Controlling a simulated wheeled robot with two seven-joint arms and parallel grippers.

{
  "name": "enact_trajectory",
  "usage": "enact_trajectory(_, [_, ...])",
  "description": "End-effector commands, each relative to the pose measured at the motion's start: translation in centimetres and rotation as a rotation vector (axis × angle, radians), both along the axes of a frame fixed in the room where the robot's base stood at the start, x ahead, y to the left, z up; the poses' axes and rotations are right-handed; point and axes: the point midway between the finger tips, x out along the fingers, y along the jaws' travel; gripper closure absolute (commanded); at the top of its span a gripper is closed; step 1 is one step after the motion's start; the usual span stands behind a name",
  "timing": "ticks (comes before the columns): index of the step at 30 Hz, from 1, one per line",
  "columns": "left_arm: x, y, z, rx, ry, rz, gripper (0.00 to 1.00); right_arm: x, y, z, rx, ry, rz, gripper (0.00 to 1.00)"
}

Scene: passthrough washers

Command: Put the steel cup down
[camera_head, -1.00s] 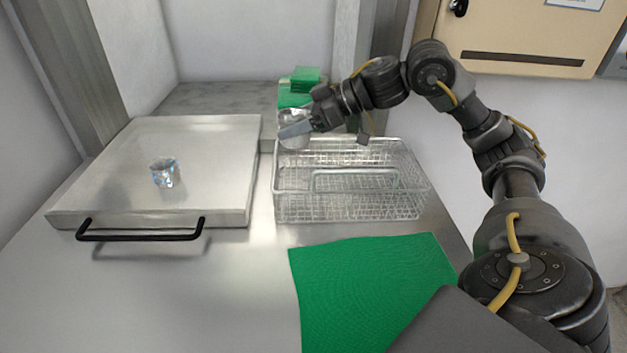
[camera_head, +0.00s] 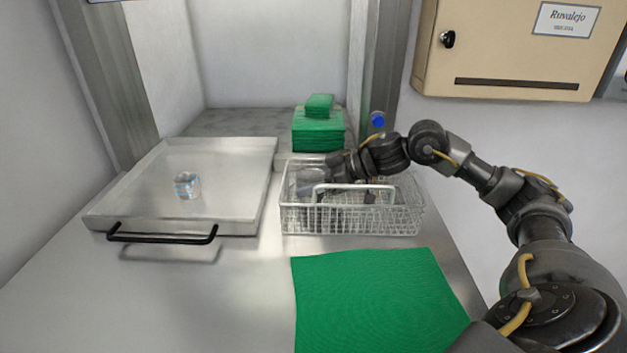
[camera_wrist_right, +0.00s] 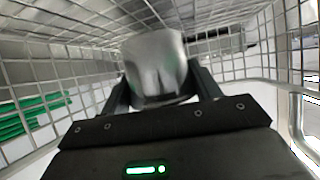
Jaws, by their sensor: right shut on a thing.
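The steel cup (camera_wrist_right: 156,66) is between the fingers of my right gripper (camera_wrist_right: 160,88) in the right wrist view, and the gripper is shut on it. In the head view my right gripper (camera_head: 322,182) reaches down into the wire basket (camera_head: 350,222) near its left back part. The cup (camera_head: 310,180) shows there only partly behind the basket's wires. I cannot tell whether the cup touches the basket's floor. My left gripper is not in view.
A metal lid or tray with a black handle (camera_head: 162,238) lies at the left, with a small clear-and-blue cup (camera_head: 187,186) on it. A green mat (camera_head: 375,300) lies in front of the basket. Folded green cloths (camera_head: 318,130) are stacked behind it. A beige box (camera_head: 515,50) hangs on the wall.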

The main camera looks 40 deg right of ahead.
Motion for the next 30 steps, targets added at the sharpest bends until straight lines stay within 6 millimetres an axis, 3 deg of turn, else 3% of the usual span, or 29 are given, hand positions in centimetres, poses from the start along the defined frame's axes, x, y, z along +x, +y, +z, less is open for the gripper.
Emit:
enact_trajectory(3, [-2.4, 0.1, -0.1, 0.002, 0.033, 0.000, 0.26, 0.0, 0.0, -0.2, 0.001, -0.002, -0.001, 0.61])
enact_trajectory(5, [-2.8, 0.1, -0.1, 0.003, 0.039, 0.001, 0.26, -0.1, -0.1, -0.2, 0.000, -0.002, -0.003, 0.61])
enact_trajectory(12, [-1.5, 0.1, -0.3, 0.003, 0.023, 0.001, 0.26, -0.1, -0.2, -0.6, 0.001, -0.001, -0.004, 0.62])
enact_trajectory(13, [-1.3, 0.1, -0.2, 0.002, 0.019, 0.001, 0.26, -0.1, -0.2, -0.6, 0.000, -0.001, -0.003, 0.35])
enact_trajectory(15, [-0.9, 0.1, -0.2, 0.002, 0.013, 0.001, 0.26, -0.1, -0.1, -0.5, 0.000, -0.001, -0.003, 0.28])
enact_trajectory(25, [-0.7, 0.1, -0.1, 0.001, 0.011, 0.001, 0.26, -0.2, -0.3, 0.0, -0.001, -0.002, -0.004, 0.28])
enact_trajectory(30, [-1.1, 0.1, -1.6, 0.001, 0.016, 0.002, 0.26, -1.9, -1.9, 0.7, -0.005, -0.002, -0.006, 0.28])
